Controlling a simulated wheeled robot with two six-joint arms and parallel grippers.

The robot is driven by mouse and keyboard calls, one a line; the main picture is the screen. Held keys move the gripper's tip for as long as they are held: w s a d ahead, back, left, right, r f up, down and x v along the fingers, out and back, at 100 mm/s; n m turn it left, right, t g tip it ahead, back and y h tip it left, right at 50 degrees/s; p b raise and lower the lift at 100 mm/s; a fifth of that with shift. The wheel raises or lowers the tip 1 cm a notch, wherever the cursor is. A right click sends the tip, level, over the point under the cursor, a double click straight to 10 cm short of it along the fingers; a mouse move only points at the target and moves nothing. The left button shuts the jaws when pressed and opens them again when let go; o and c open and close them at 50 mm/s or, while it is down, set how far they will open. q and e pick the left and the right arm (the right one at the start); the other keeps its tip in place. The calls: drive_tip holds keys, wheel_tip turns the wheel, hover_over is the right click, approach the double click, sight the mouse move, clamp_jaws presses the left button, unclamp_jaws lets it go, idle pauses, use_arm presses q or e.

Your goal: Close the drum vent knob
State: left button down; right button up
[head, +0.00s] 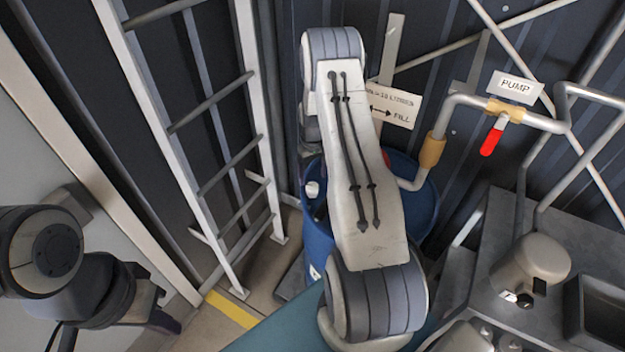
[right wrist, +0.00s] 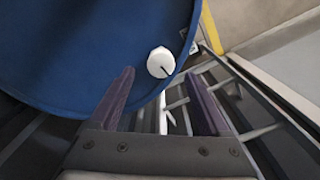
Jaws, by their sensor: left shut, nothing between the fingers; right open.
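The drum vent knob (right wrist: 160,63) is a small white round cap with a dark line on it, near the rim of the blue drum (right wrist: 75,45). In the head view the white knob (head: 312,189) shows at the left of the blue drum (head: 425,205), beside my right arm. My right gripper (right wrist: 160,85) is open, and the knob appears between and beyond its dark purple fingertips. I cannot tell the exact gap. In the head view my right arm hides that gripper and much of the drum. My left gripper (head: 165,322) is shut and empty at lower left, away from the drum.
A metal ladder (head: 205,140) stands left of the drum. A pipe with a red-handled valve (head: 491,141) and a PUMP sign (head: 514,87) runs to the right. A FILL sign (head: 395,105) hangs behind my right arm. Grey pump equipment (head: 535,262) fills the lower right.

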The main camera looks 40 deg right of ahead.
sight(313, 186)
drive_tip(key=shift+f+p, duration=0.5)
drive_tip(key=shift+f, duration=1.65)
drive_tip(key=shift+c, duration=0.3)
clamp_jaws()
